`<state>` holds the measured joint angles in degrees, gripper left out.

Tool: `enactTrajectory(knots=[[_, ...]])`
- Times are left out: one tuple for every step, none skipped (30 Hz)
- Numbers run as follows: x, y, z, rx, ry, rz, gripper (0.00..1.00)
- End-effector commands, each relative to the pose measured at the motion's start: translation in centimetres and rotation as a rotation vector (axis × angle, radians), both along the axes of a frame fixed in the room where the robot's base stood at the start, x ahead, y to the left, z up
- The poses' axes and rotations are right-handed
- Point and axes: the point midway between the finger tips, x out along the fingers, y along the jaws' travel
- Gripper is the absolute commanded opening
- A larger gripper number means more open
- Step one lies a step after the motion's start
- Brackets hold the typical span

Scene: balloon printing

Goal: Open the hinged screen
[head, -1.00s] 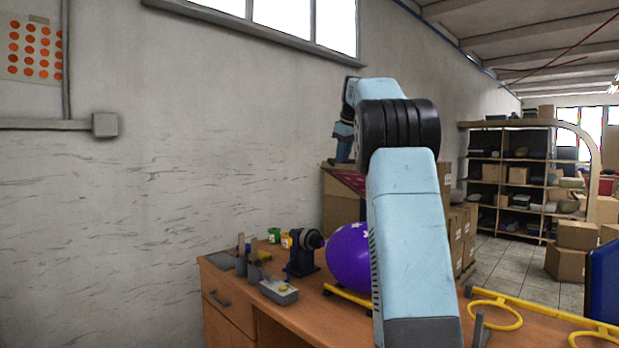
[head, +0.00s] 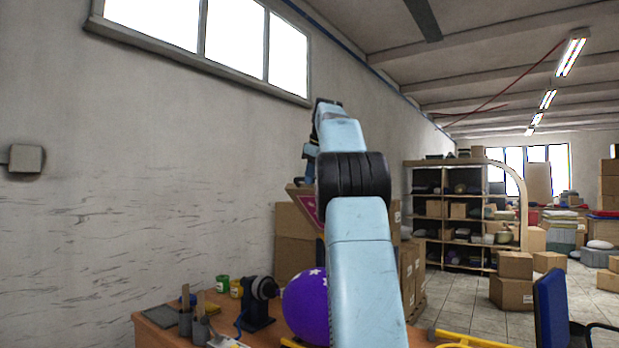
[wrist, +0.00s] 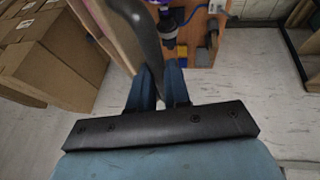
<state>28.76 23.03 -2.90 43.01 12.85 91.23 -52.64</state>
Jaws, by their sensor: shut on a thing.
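The hinged screen (head: 305,205) shows in the head view as a small tilted wooden frame with a magenta face, raised above the purple balloon (head: 305,303). My arm hides its right part. In the wrist view its pale wooden edge (wrist: 108,30) runs along the upper left. A dark curved handle (wrist: 146,35) comes down from the top beside that edge. My gripper (wrist: 157,85) is shut on this handle, one blue finger on each side. In the head view my gripper (head: 311,160) is small, just above the frame, and its grip is hard to make out.
Stacked cardboard boxes (head: 292,252) stand behind the screen, and more boxes (wrist: 55,60) fill the wrist view's left. The wooden workbench (head: 160,338) holds a dark clamp-like device (head: 258,300) and small pots. A blue chair (head: 553,312) stands at the right.

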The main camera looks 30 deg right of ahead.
Motion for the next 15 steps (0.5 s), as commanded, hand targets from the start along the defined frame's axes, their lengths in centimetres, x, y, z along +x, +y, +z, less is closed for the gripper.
enactTrajectory(knots=[[0.0,-1.0,-1.0,-0.003,0.019,-0.017,0.0],[0.0,-1.0,-1.0,-0.003,0.019,-0.017,0.0],[0.0,-0.9,-1.0,-0.003,0.02,-0.015,0.21],[0.0,-0.9,-1.0,-0.003,0.02,-0.014,0.24],[0.1,-0.8,-1.0,-0.003,0.02,-0.013,0.26],[0.1,-0.7,-1.0,-0.003,0.019,-0.012,0.3],[0.1,-0.7,-1.0,-0.003,0.019,-0.012,0.33],[0.1,-0.6,-1.0,-0.003,0.019,-0.011,0.36],[0.1,-0.6,-0.9,-0.002,0.019,-0.01,0.4],[0.1,-0.6,-0.9,-0.003,0.019,-0.01,0.42],[0.1,-0.5,-0.9,-0.003,0.019,-0.01,0.42],[0.1,-0.5,-0.7,-0.003,0.018,-0.01,0.42],[0.0,-0.5,-0.6,-0.003,0.018,-0.01,0.42],[0.0,-0.5,-0.4,-0.004,0.018,-0.009,0.42],[-0.2,-0.4,0.0,-0.003,0.017,-0.009,0.42]])
